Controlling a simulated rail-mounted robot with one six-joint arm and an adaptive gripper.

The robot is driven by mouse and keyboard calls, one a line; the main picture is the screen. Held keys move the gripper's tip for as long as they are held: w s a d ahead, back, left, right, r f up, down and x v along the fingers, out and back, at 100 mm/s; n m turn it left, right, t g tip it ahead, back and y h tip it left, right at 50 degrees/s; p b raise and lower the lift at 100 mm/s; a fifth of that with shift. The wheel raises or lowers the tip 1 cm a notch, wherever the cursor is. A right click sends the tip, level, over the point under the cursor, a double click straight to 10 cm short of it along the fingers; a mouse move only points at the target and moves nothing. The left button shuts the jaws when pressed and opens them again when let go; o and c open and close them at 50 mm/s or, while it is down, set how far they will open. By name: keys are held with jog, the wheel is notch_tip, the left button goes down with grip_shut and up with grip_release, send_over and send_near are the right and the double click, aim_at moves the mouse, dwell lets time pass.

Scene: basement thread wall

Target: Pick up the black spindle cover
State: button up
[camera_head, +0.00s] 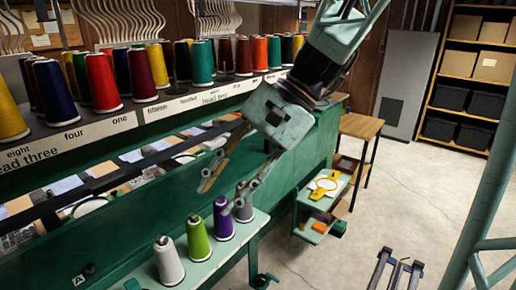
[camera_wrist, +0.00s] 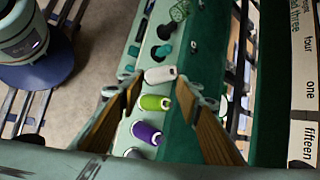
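I cannot pick out the black spindle cover with certainty. A small dark knob (camera_head: 90,268) shows on the green machine at the lower left of the head view. Small dark round parts (camera_wrist: 165,32) show beyond the cones in the wrist view. My gripper (camera_head: 225,190) is open and empty, angled down above the pale green shelf. Its two fingers also show apart in the wrist view (camera_wrist: 160,92), with a white cone (camera_wrist: 160,75), a lime green cone (camera_wrist: 154,102) and a purple cone (camera_wrist: 146,133) between them in the picture.
The pale green shelf (camera_head: 206,262) carries a row of thread cones along the machine. Many coloured cones stand on the labelled upper rack (camera_head: 98,131). A small cart (camera_head: 318,208) and a wooden table (camera_head: 360,126) stand at the right. Open floor (camera_head: 400,195) lies beyond.

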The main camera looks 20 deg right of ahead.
jog(key=w+d+m+t+y, duration=0.1)
jog(key=w+d+m+y, duration=0.1)
jog(key=w, duration=0.5)
jog(key=w+d+m+t+y, duration=0.1)
jog(key=w+d+m, duration=0.15)
jog(key=w, duration=0.35)
jog(key=m+t+h+p, duration=0.2)
jog(key=m+t+p, duration=0.1)
jog(key=m+t, duration=1.15)
send_near(271, 143)
jog(key=shift+s+d+r+m+g, duration=0.3)
jog(key=shift+s+m+g, duration=0.15)
jog(key=shift+s, duration=0.1)
jog(key=shift+s+d+r+m+g, duration=0.3)
jog(key=shift+s+m, duration=0.15)
jog(key=shift+s, duration=0.15)
jog(key=shift+w+a, duration=0.1)
jog(key=shift+a, duration=0.05)
jog(key=shift+b+x, duration=0.4)
jog(key=shift+x, duration=3.8)
jog(key=shift+w, duration=0.1)
jog(key=shift+b+x, duration=0.4)
jog(key=shift+x, duration=2.1)
jog(key=shift+c, duration=0.8)
